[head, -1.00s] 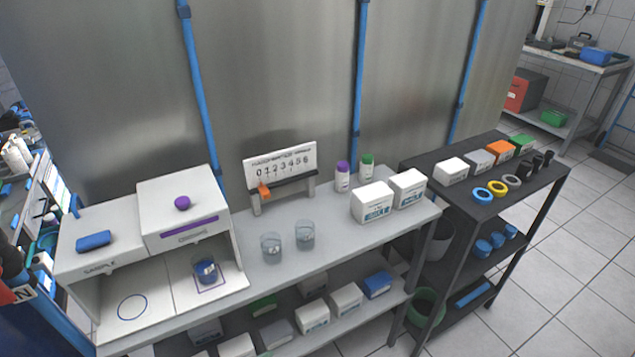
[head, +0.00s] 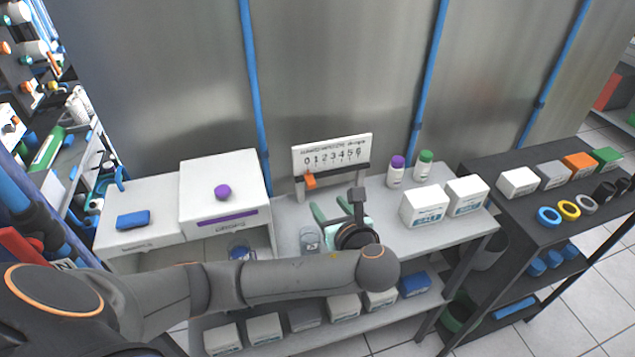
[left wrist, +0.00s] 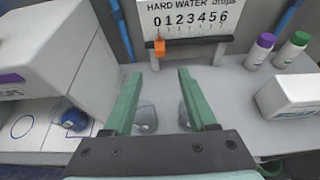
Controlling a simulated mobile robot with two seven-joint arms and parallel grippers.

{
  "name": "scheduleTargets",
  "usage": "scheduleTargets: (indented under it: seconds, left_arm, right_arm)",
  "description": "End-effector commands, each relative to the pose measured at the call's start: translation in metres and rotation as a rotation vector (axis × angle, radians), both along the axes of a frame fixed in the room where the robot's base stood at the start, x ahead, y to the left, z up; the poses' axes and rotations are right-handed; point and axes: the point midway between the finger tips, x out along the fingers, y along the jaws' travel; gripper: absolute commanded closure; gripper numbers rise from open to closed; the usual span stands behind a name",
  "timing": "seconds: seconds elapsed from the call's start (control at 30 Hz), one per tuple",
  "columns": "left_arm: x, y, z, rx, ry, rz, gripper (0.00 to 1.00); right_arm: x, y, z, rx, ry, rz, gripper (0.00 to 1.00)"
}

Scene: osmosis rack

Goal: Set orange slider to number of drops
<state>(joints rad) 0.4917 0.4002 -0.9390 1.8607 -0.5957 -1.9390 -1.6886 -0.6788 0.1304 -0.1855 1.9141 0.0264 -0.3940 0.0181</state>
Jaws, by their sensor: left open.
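The orange slider (head: 310,181) sits on the dark rail of the white number scale (head: 333,157), at its left end near 0. In the left wrist view the orange slider (left wrist: 160,47) hangs under the 0 of the scale (left wrist: 190,18), which reads "HARD WATER drops" with numbers 0 to 6. My left gripper (head: 335,209) is open and empty, in front of the scale and below the slider. In the left wrist view its two green fingers (left wrist: 158,75) stand apart, with the slider between and beyond their tips. My right gripper is not in view.
Glass beakers (left wrist: 146,117) stand on the bench under my left gripper. A purple-capped bottle (head: 396,171), a green-capped bottle (head: 423,166) and white boxes (head: 424,207) stand to the right. A white cabinet (head: 225,195) with a purple knob stands to the left.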

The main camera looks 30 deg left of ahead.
Motion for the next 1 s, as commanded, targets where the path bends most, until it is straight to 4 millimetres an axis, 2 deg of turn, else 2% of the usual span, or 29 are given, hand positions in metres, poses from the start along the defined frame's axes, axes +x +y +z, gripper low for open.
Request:
scheduleTargets:
  seconds: [0.5, 0.7, 1.0]
  left_arm:
    - [0.056, 0.068, -0.037, -0.002, 0.002, 0.002, 0.43]
    - [0.069, 0.081, -0.045, -0.004, 0.000, 0.000, 0.43]
    - [0.071, 0.084, -0.047, -0.005, 0.000, -0.001, 0.43]
  right_arm:
    - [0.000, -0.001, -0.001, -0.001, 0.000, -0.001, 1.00]
    - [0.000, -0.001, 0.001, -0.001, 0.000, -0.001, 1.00]
    - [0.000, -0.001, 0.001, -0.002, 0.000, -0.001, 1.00]
